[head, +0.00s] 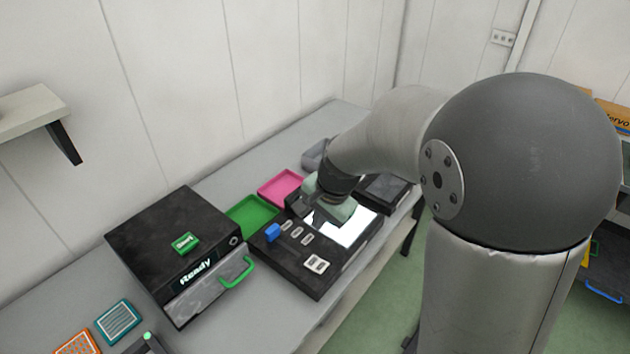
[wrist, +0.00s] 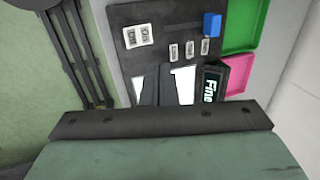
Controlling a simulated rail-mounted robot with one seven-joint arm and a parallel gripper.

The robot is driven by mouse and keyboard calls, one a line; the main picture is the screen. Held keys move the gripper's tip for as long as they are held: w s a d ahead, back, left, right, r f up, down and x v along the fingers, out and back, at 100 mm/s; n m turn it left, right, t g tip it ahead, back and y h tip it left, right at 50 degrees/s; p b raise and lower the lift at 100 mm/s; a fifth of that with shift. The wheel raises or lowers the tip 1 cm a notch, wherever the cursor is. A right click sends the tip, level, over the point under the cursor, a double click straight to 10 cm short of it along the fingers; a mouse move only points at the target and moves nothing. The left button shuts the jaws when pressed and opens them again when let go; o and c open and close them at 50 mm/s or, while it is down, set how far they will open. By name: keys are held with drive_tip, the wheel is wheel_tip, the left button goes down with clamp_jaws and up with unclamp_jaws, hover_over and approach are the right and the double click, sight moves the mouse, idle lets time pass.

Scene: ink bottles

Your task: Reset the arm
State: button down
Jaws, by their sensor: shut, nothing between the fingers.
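My arm reaches over the table in the head view, and my gripper (head: 338,210) is above a black panel device (head: 292,268) with a bright white screen (head: 352,230). In the wrist view the grey-green gripper body fills the bottom edge, and the dark shut fingers (wrist: 161,86) show in front of the white screen (wrist: 184,86). Nothing is held. In the head view the hand hides part of the device and its screen. Whether the fingers touch the device cannot be told.
A black box (head: 170,245) marked "Ready" with a green handle stands left of the device. A blue block (head: 272,232) sits on the device. Green (head: 250,214) and pink (head: 281,187) trays lie behind it. Teal (head: 118,320) and orange (head: 78,344) racks are at front left.

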drive_tip(key=s+d+r+n, duration=0.1)
drive_tip(key=s+d+n, duration=0.2)
drive_tip(key=s, duration=0.4)
drive_tip(key=s+d+r+n+h, duration=0.1)
drive_tip(key=s+d+n, duration=0.1)
drive_tip(key=s+d, duration=0.2)
drive_tip(key=s+d+r+n+g+h, duration=0.1)
drive_tip(key=s+d+n, duration=0.2)
drive_tip(key=s, duration=0.7)
drive_tip(key=shift+d+r+n, duration=0.3)
drive_tip(key=shift+d, duration=0.1)
